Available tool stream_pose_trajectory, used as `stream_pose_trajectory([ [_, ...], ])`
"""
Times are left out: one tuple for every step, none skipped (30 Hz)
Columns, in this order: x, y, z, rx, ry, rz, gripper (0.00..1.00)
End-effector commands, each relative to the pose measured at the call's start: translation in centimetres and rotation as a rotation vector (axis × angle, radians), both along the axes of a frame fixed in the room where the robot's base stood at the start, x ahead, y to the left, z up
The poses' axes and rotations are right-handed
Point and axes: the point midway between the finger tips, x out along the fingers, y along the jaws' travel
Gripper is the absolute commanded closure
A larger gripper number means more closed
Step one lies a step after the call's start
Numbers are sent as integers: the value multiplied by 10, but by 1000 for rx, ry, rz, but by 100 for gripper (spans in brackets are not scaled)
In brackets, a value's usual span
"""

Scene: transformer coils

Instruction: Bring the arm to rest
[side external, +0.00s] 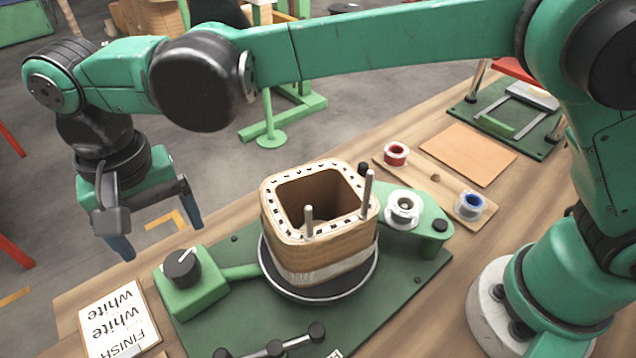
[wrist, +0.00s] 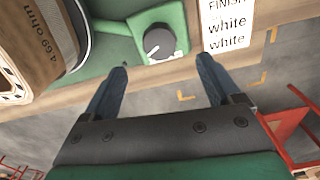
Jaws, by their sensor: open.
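My gripper (side external: 160,232) is open and empty, its two blue fingers spread apart. In the side external view it hangs at the left, past the bench edge and over the floor, apart from everything on the bench. In the wrist view my gripper (wrist: 161,80) points toward the green control box (wrist: 160,35) and the bench edge. The wooden coil former (side external: 318,225) stands upright on a black round turntable (side external: 318,297) on the green base. Part of the former (wrist: 48,45), marked "4 69 ohm", shows at the left of the wrist view.
A card (side external: 118,322) reading "FINISH white white" lies by the green control box (side external: 190,285) with a black knob. Red (side external: 396,154), white (side external: 403,209) and blue (side external: 470,205) spools stand right of the former. Two metal pins rise beside the former. Floor space at the left is free.

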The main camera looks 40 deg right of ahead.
Motion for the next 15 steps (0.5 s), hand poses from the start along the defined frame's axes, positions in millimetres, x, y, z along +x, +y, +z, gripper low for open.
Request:
stream_pose_trajectory([
  [0, 0, 0, 0, 0, 0, 16],
  [0, 0, 0, 0, 0, 0, 16],
  [1, -2, 1, 3, -2, 0, 16],
  [2, -5, 2, 5, -6, 0, 16],
  [4, -8, 4, 9, -10, 0, 16],
  [6, -15, 8, 17, -19, -1, 16],
  [9, -23, 12, 25, -29, 1, 16],
  [12, -31, 16, 34, -41, 1, 16],
  [16, -45, 22, 48, -60, 3, 16],
  [18, -57, 27, 59, -77, 5, 16],
  [20, -70, 31, 69, -97, 7, 16],
  [22, -88, 37, 82, -126, 12, 16],
  [23, -101, 41, 91, -149, 16, 16],
  [23, -114, 44, 97, -171, 19, 16],
  [22, -132, 48, 104, -203, 24, 16],
])
